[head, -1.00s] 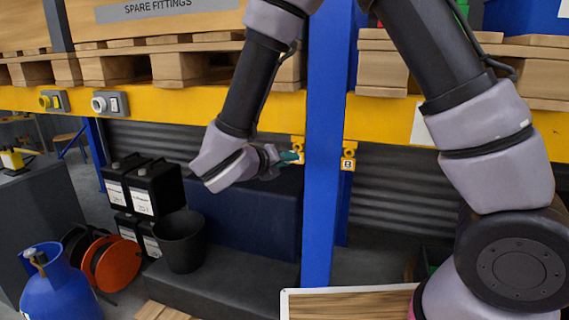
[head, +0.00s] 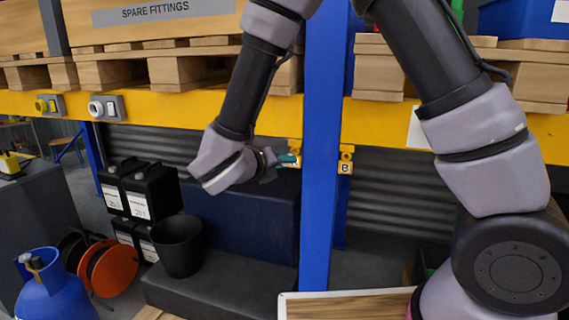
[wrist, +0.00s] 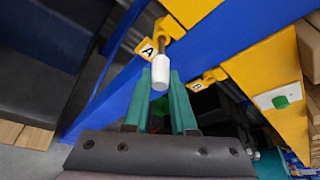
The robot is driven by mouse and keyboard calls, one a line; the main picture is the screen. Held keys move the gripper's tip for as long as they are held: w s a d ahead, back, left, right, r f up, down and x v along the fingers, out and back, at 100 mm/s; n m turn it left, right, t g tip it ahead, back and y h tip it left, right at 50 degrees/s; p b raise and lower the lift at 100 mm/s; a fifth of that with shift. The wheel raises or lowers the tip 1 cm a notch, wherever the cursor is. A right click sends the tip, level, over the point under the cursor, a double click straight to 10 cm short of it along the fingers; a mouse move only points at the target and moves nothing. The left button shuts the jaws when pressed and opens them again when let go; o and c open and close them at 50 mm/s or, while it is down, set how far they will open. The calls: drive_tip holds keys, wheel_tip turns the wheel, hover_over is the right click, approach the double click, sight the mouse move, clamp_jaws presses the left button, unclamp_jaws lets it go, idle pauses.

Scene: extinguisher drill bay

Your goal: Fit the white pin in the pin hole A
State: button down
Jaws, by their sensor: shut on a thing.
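My gripper (wrist: 161,80) has teal fingers shut on the white pin (wrist: 160,73). The pin's white head shows at the fingertips in the wrist view, with a short grey shaft beyond it towards the yellow bracket of pin hole A (wrist: 174,27). The label A (wrist: 147,48) is beside that bracket. Whether the shaft's tip is inside the hole or just in front of it, I cannot tell. In the head view my gripper (head: 286,160) is at the left side of the blue post, close to label A, and the pin is hidden there.
Bracket B (head: 346,162) is on the right side of the blue post (head: 321,170). Below are a dark blue box (head: 245,222), a black bucket (head: 178,246) and black canisters (head: 140,190).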

drive_tip(key=shift+w+d, duration=0.25)
drive_tip(key=shift+w, duration=0.5)
drive_tip(key=shift+w+d, duration=0.3)
drive_tip(key=shift+w, duration=0.4)
drive_tip(key=shift+w+d, duration=0.25)
drive_tip(key=shift+w, duration=0.5)
idle(1.7)
drive_tip(key=c, duration=0.7)
unclamp_jaws()
drive_tip(key=shift+o, duration=0.2)
drive_tip(key=shift+s+a, duration=0.1)
drive_tip(key=v, duration=0.8)
drive_tip(key=shift+s+a+r, duration=0.15)
drive_tip(key=shift+s+a, duration=0.05)
drive_tip(key=shift+s, duration=0.15)
